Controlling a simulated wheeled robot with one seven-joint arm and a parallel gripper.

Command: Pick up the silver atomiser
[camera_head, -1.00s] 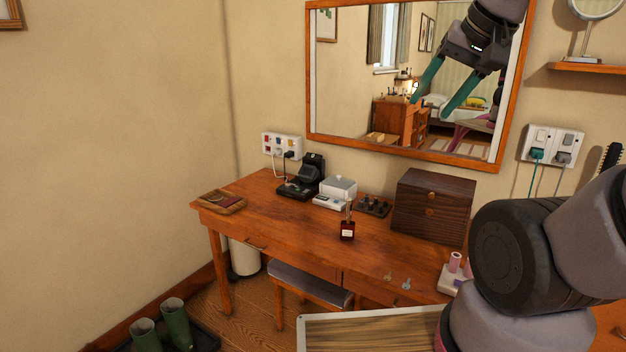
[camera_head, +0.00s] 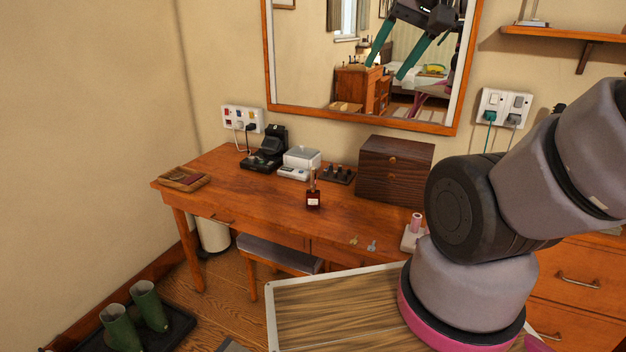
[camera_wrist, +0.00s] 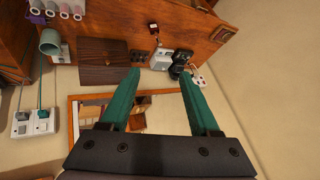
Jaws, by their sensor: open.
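I cannot make out a clearly silver atomiser in either view. A small dark red bottle with a pale label and a thin metallic-looking top (camera_head: 313,199) stands upright on the wooden dressing table (camera_head: 258,202). The red bottle also shows at the top of the wrist view (camera_wrist: 154,29). My gripper (camera_wrist: 160,74) is open, its two teal fingers apart with nothing between them. It is clear of the tabletop items, with the mirror beyond it. In the head view the gripper appears only as a reflection in the mirror.
A dark wooden box (camera_head: 395,168), white box (camera_head: 302,158), black device (camera_head: 266,148) and small dark rack (camera_head: 339,175) line the table's back. A tray (camera_head: 185,179) lies left. The mirror (camera_head: 354,117) hangs behind. A stool (camera_head: 280,254) is below. The table's front left is clear.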

